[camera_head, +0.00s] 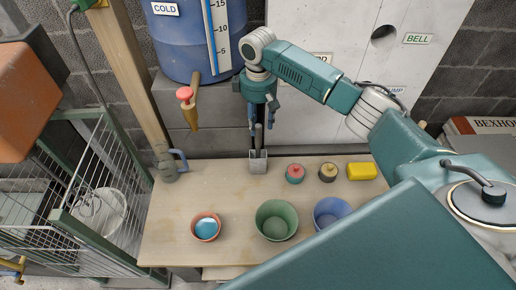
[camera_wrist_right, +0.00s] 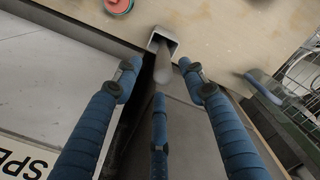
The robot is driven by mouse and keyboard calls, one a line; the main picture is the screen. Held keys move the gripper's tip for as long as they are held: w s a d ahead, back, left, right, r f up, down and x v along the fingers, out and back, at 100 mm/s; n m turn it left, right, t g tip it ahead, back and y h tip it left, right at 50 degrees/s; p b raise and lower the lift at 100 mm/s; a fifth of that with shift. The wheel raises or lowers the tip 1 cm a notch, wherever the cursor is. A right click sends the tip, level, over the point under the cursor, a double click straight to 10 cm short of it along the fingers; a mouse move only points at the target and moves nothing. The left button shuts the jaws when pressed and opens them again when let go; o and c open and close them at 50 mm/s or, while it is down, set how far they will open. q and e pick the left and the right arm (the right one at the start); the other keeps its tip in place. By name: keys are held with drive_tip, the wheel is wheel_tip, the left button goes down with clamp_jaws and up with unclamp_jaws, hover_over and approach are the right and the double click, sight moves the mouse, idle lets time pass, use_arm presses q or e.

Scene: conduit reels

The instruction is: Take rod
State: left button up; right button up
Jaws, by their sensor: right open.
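A grey rod (camera_head: 259,137) stands upright in a small square grey holder (camera_head: 258,166) at the back edge of the wooden table. In the right wrist view the rod (camera_wrist_right: 162,68) rises out of the open mouth of the holder (camera_wrist_right: 166,37). My right gripper (camera_head: 261,122) points down right above the holder, its blue fingers spread open. In the right wrist view the fingers of my right gripper (camera_wrist_right: 160,80) lie on either side of the rod's upper end; I cannot tell whether any touches it. My left gripper is not in view.
Red (camera_head: 295,173) and dark (camera_head: 328,172) lidded jars and a yellow block (camera_head: 362,171) stand right of the holder. Red (camera_head: 206,227), green (camera_head: 277,219) and blue (camera_head: 331,211) containers stand in front. A grey-blue jug (camera_head: 168,163) is left. A blue barrel (camera_head: 197,45) stands behind.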

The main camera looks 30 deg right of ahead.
sight(258, 132)
wheel_tip(258, 132, down, 4)
drive_tip(key=shift+a+r+p, duration=0.1)
drive_tip(key=shift+a+p, duration=0.05)
drive_tip(key=shift+p, duration=0.3)
drive_tip(key=shift+f, duration=0.55)
clamp_jaws()
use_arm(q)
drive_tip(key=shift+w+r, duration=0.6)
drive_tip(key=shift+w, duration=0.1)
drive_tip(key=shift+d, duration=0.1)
use_arm(e)
drive_tip(key=shift+r, duration=0.1)
